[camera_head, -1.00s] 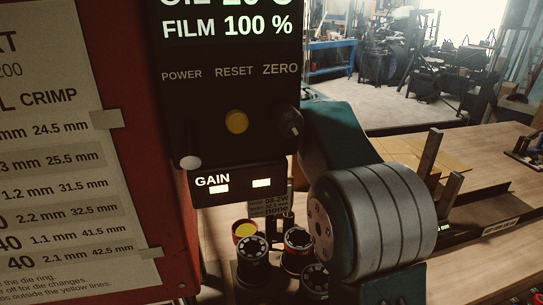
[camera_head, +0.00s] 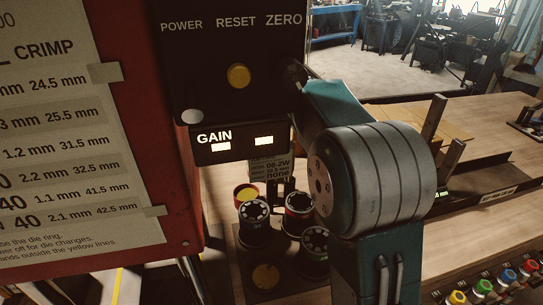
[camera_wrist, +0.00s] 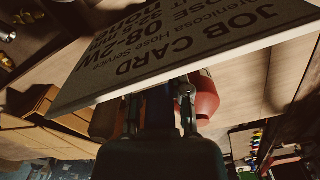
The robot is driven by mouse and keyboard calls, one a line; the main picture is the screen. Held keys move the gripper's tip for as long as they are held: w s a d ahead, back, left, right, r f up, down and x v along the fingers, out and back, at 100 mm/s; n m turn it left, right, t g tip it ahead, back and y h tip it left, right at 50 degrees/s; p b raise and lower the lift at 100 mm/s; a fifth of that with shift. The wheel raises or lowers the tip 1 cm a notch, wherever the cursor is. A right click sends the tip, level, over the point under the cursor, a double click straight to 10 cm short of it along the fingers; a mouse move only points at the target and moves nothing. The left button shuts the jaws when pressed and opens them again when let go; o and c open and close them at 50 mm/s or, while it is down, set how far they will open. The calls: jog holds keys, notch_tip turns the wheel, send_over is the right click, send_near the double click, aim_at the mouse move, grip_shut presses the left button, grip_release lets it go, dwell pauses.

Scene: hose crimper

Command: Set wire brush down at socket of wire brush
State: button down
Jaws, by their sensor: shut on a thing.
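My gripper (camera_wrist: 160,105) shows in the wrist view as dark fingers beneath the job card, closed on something. The held wire brush is mostly hidden by the gripper and the card, and I cannot make out its shape. In the head view my arm's large ribbed joint fills the middle right, and I cannot pick out the gripper or the brush there. I cannot identify the brush's socket in either view.
The job card (camera_head: 268,171) stands behind black round parts (camera_head: 254,222) and a red-rimmed yellow cup (camera_head: 246,194). It looms large in the wrist view (camera_wrist: 150,60), close above my gripper. The red crimper panel (camera_head: 140,120) and control box (camera_head: 235,70) crowd the left. Coloured knobs (camera_head: 505,277) line the lower right.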

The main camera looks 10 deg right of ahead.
jog(key=shift+f, duration=0.25)
jog(key=shift+c, duration=2.4)
grip_release()
